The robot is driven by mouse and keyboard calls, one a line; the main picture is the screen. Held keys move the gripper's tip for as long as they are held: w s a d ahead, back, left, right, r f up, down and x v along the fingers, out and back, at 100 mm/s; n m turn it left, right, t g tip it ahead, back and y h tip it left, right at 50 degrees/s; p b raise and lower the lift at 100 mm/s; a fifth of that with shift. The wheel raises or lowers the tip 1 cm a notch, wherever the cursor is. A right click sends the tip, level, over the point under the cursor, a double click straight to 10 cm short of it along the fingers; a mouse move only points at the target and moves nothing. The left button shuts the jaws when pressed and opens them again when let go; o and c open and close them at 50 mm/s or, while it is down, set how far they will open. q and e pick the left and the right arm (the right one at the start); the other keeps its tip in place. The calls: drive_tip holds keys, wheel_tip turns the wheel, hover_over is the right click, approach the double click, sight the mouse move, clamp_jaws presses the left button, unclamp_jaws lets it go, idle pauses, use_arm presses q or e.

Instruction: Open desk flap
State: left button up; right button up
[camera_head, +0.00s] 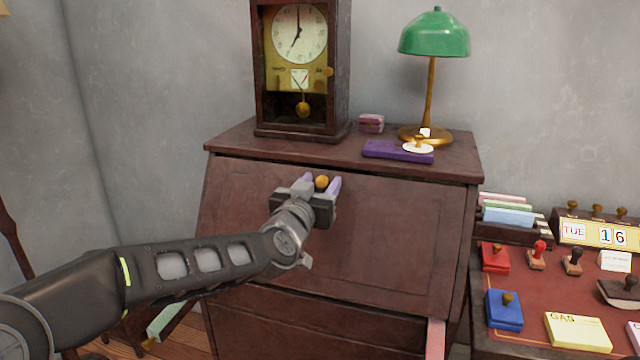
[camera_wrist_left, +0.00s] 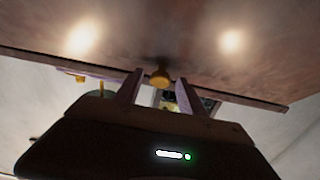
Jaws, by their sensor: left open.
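The desk flap (camera_head: 400,235) is a dark reddish-brown slanted panel on the front of the desk, and it is closed. A small round brass knob (camera_head: 322,181) sits near its top edge. My left gripper (camera_head: 321,185) is open at the flap, with its two fingers on either side of the knob in the head view. In the left wrist view the knob (camera_wrist_left: 160,76) shows between the spread fingertips (camera_wrist_left: 158,78), and the flap surface (camera_wrist_left: 200,50) fills the upper part. I cannot tell whether the fingers touch the knob. My right gripper is not in view.
On the desk top stand a pendulum clock (camera_head: 301,70), a green lamp (camera_head: 434,40) and a purple book (camera_head: 385,151) with a small white candle holder (camera_head: 418,148). At right, a red-topped table (camera_head: 525,318) holds stamps, a calendar (camera_head: 600,233) and a yellow pad (camera_head: 577,332).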

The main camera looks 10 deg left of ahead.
use_arm(q)
clamp_jaws()
idle(0.5)
idle(0.9)
